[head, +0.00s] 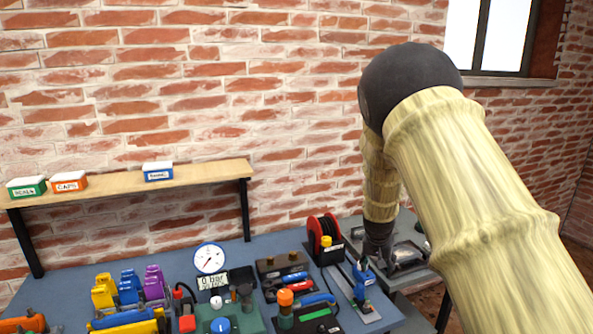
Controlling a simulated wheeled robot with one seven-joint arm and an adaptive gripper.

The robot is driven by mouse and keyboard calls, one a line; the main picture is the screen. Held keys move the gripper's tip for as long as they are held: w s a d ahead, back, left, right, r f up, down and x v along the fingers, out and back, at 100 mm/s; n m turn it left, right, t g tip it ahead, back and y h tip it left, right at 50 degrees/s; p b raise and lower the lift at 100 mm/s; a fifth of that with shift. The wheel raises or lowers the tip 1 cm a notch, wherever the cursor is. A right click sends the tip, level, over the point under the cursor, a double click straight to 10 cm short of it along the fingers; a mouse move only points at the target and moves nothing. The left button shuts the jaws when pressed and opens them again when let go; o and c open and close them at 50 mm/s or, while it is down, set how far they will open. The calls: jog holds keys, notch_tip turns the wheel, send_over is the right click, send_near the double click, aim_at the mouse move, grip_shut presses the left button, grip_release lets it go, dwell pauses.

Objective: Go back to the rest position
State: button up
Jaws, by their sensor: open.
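My arm, in a pale wood-like covering with a dark elbow, fills the right side of the head view. It bends over at the elbow and its far part hangs down. My gripper (377,252) is at the lower end, small and dark, at the right end of the blue bench. It is open, and I see nothing held in it. A grey metal item (408,256) lies just right of it; I cannot tell if they touch.
The blue bench (262,247) carries a pressure gauge (209,259), a red reel (325,238), a blue-handled tool (362,282), and several coloured clamps and fittings. Above, a wooden shelf (215,172) holds green, orange and blue boxes. A brick wall stands behind, with a window at upper right.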

jog(key=s+d+f+n+g+b, duration=0.1)
jog(key=s+f+b, duration=0.1)
jog(key=s+f, duration=1.2)
jog(key=s+d+f+n+g+b, duration=0.1)
jog(key=s+f+b, duration=0.2)
jog(key=s+f, duration=1.1)
jog(key=s+a+f+b, duration=0.1)
jog(key=s+f, duration=0.3)
jog(key=s, duration=0.5)
jog(key=s+a+f+n+g+y+b, duration=0.1)
jog(key=s+f, duration=0.3)
jog(key=s, duration=0.6)
jog(key=s+a+f+n+y+b, duration=0.1)
jog(key=s+f, duration=0.3)
jog(key=s, duration=0.6)
jog(key=shift+a+g+b, duration=0.4)
jog(key=shift+a+b, duration=0.2)
jog(key=shift+a, duration=0.2)
